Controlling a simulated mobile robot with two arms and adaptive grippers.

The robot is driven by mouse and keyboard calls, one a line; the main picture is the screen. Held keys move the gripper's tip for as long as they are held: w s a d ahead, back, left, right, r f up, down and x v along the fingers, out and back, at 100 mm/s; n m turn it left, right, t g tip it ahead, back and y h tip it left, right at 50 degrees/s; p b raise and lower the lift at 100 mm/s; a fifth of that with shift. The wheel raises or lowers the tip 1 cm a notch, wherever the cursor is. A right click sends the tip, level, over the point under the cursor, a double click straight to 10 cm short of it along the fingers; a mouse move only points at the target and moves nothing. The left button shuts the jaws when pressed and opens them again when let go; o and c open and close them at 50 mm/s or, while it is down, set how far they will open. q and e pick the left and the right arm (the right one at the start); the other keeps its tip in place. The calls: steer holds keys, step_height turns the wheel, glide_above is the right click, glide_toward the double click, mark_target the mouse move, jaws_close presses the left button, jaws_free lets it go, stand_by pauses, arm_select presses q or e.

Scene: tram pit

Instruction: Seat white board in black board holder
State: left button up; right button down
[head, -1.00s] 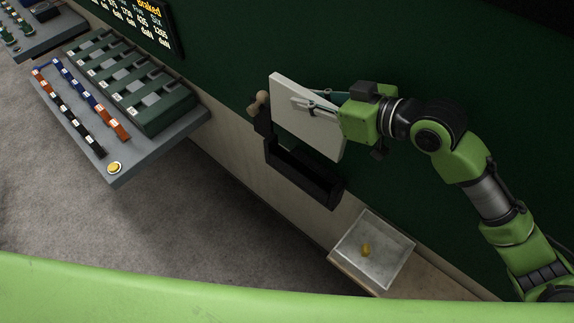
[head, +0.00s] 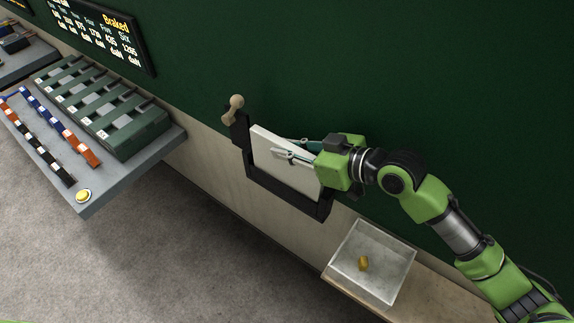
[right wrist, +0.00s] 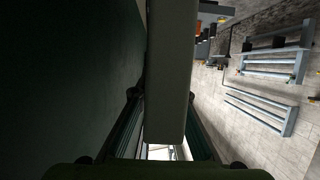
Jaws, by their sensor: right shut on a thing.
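The white board (head: 274,147) is at the black board holder (head: 278,192) on the green wall, with its lower edge down in or right behind the holder's front wall. Its exact seating on the bottom cannot be seen. My right gripper (head: 291,152) is shut on the board's right part, with fingers on its faces. In the right wrist view the board (right wrist: 171,70) shows edge-on between the fingers. My left gripper is not in view.
A console with green slots (head: 105,110) and a yellow button (head: 83,195) is at left.

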mark_target(287, 164)
steer(key=shift+f+b, duration=1.75)
steer(key=shift+f, duration=0.2)
steer(key=shift+r, duration=0.1)
steer(key=c, duration=2)
jaws_free()
steer(key=shift+f, duration=0.2)
steer(key=shift+o, duration=0.2)
